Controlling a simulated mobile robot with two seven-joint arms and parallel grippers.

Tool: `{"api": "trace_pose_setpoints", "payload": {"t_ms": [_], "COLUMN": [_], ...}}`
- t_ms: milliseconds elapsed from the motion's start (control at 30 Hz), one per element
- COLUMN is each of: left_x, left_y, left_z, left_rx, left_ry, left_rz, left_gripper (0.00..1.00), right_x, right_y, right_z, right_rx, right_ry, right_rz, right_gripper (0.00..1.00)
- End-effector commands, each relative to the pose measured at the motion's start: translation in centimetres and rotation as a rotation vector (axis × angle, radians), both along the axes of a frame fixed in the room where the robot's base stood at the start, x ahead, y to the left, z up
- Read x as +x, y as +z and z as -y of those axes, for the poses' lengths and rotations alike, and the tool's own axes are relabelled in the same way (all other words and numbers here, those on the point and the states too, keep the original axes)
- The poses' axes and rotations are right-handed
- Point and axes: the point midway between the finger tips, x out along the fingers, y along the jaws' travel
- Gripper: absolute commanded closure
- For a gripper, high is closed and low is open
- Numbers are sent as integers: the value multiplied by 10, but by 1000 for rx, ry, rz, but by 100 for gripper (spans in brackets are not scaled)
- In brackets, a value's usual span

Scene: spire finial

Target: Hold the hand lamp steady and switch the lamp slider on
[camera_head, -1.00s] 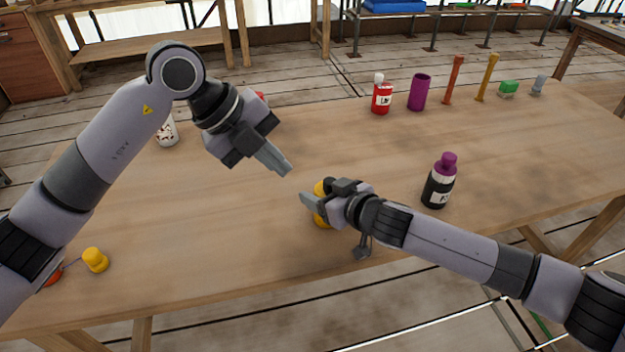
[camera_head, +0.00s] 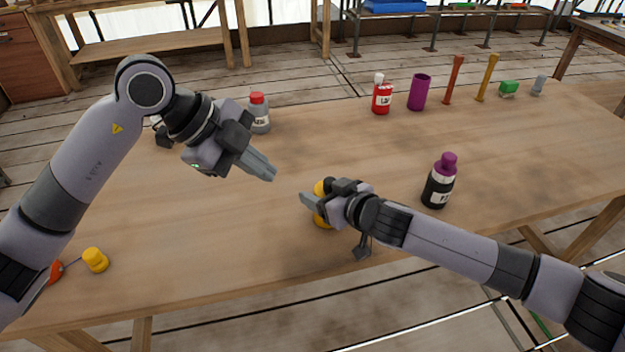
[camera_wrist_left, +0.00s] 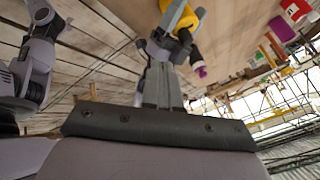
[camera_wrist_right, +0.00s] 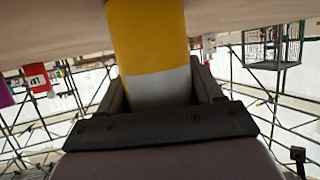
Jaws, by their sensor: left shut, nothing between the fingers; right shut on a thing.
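The hand lamp (camera_head: 320,218) is yellow and stands near the front middle of the table, mostly hidden behind my right gripper (camera_head: 312,202). That gripper is shut on it; the right wrist view shows the lamp's yellow and pale grey body (camera_wrist_right: 150,45) between the fingers. My left gripper (camera_head: 270,174) is shut and empty, above the table, apart from the lamp and to its upper left. The left wrist view shows the lamp (camera_wrist_left: 180,18) beyond the left fingertips. I cannot make out the lamp slider in any view.
A black bottle with a purple cap (camera_head: 438,184) stands right of the lamp. A grey bottle with a red cap (camera_head: 259,114) is behind my left gripper. A yellow knob-like piece (camera_head: 95,260) lies front left. A red bottle (camera_head: 382,97) and purple cylinder (camera_head: 419,92) stand along the back.

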Motion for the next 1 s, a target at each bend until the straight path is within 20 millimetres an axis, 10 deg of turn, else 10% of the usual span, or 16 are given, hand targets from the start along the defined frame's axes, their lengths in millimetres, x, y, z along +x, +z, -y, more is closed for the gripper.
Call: {"api": "trace_pose_setpoints", "payload": {"t_ms": [500,1000], "left_x": [18,52], "left_y": [-79,-78], "left_z": [56,76], "left_rx": [0,1], "left_ry": [-2,-2], "left_rz": [-5,-1], "left_gripper": [100,100], "right_x": [0,0], "right_y": [0,0], "right_z": [0,0], "right_rx": [0,0], "right_ry": [0,0], "right_rz": [0,0], "right_gripper": [70,70]}}
